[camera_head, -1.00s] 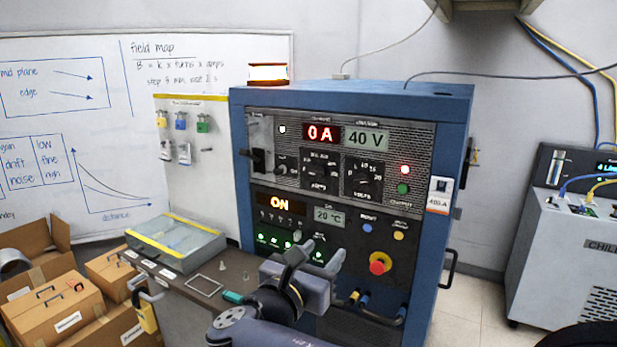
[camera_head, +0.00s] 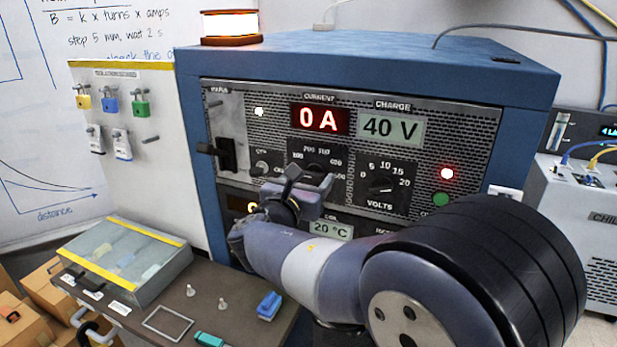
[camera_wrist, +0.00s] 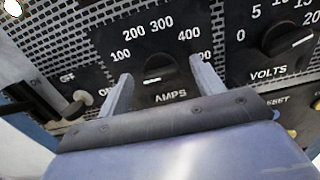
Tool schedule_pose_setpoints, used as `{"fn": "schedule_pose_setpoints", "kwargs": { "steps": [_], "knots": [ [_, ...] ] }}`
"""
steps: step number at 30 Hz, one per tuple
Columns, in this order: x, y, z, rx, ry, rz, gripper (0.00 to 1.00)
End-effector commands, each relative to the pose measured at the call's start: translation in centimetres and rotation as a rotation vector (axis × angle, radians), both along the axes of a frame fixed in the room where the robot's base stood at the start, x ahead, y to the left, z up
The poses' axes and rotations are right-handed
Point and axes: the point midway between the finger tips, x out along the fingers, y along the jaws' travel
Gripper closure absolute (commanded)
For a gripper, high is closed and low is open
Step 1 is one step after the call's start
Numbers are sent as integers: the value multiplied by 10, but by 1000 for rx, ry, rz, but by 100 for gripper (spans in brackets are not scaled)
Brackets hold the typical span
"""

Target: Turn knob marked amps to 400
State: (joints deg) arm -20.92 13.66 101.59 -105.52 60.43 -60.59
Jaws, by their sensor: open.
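The black AMPS knob (camera_wrist: 153,73) sits between my gripper's (camera_wrist: 160,76) two fingers in the wrist view. Its dial shows 100, 200, 300 and 400, with a last number partly hidden by the right finger. A short white mark shows on the knob's face; I cannot tell which number it points to. My gripper is open, one finger on each side of the knob, and I cannot tell whether they touch it. In the head view my gripper (camera_head: 310,180) is in front of the AMPS dial (camera_head: 318,155) and hides its lower part. The current display (camera_head: 320,118) reads 0 A.
The VOLTS knob (camera_head: 381,187) is right of the dial, and an on/off switch (camera_wrist: 75,108) is left. The charge display (camera_head: 391,128) reads 40 V. A shelf (camera_head: 235,287) with a clear-lidded box (camera_head: 125,258) and small items stands in front.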

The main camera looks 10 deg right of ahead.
Motion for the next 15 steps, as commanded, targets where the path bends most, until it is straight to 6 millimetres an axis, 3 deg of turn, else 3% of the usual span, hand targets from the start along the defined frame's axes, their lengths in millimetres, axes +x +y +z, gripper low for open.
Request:
{"fn": "schedule_pose_setpoints", "kwargs": {
  "steps": [8,15],
  "knots": [
    [1,-1,0,-1,1,1,36],
    [1,-1,0,-1,1,0,55]
  ]
}}
